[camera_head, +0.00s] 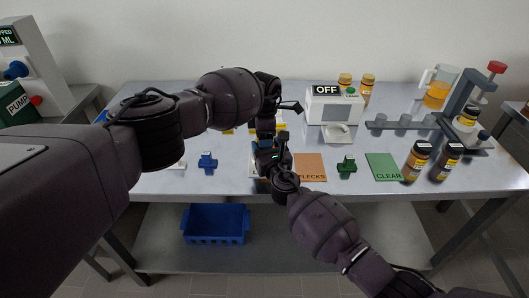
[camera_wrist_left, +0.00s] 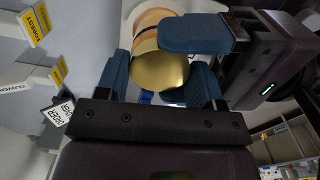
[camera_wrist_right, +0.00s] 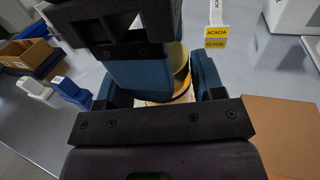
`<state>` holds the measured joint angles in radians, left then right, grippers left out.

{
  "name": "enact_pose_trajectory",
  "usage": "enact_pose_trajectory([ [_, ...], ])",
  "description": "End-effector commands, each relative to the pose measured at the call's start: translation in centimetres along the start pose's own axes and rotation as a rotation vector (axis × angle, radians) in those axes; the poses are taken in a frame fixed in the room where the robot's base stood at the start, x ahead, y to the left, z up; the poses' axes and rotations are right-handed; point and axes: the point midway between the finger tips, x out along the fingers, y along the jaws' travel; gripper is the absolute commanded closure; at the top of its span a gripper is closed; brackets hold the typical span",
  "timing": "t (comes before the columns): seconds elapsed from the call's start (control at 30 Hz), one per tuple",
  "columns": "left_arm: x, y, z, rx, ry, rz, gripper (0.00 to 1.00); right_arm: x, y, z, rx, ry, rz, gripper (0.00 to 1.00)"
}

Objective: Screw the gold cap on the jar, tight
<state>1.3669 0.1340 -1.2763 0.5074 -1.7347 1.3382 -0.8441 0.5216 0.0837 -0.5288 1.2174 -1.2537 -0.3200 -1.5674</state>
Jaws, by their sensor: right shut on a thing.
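The gold cap (camera_wrist_left: 160,70) shows in the left wrist view between the blue fingers of my left gripper (camera_wrist_left: 160,80), which look spread around it. The jar (camera_wrist_left: 152,18) shows as a peach-coloured part beyond the cap. In the right wrist view the jar (camera_wrist_right: 160,98) is held between the fingers of my right gripper (camera_wrist_right: 155,92), with the gold cap (camera_wrist_right: 180,62) at its upper end. A finger of my left gripper hides part of both there. In the head view both grippers meet at the table's front middle, and they hide the jar and cap.
An orange FLECKS mat (camera_head: 312,168), a green stand (camera_head: 346,166) and a green CLEAR mat (camera_head: 386,168) lie to the right. Amber bottles (camera_head: 414,162) stand beyond. A white OFF device (camera_head: 335,110) is behind. A blue stand (camera_head: 208,160) is left. A blue bin (camera_head: 215,224) sits below.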

Motion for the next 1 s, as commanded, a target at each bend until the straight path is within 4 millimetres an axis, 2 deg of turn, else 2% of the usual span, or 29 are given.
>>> enact_pose_trajectory([
  [0.03, 0.0, 0.0, 0.0, 0.000, 0.000, 0.000, 0.31, 0.0, 0.0, 0.0, 0.000, 0.001, 0.000, 1.00],
  [0.13, 0.0, 0.0, 0.0, -0.001, 0.000, 0.000, 0.17, 0.0, 0.0, 0.0, 0.000, 0.001, 0.000, 1.00],
  [0.37, -0.1, 0.0, 0.0, -0.001, 0.000, 0.001, 0.17, 0.0, 0.0, 0.0, 0.000, 0.000, -0.001, 1.00],
  [0.7, -3.6, 0.1, 0.0, 0.000, -0.002, 0.002, 0.17, 0.0, 0.0, 0.0, 0.000, 0.001, -0.001, 1.00],
  [1.0, -4.5, 0.0, 0.0, -0.001, 0.000, 0.000, 0.17, 0.0, 0.0, 0.0, 0.000, 0.000, -0.001, 1.00],
])
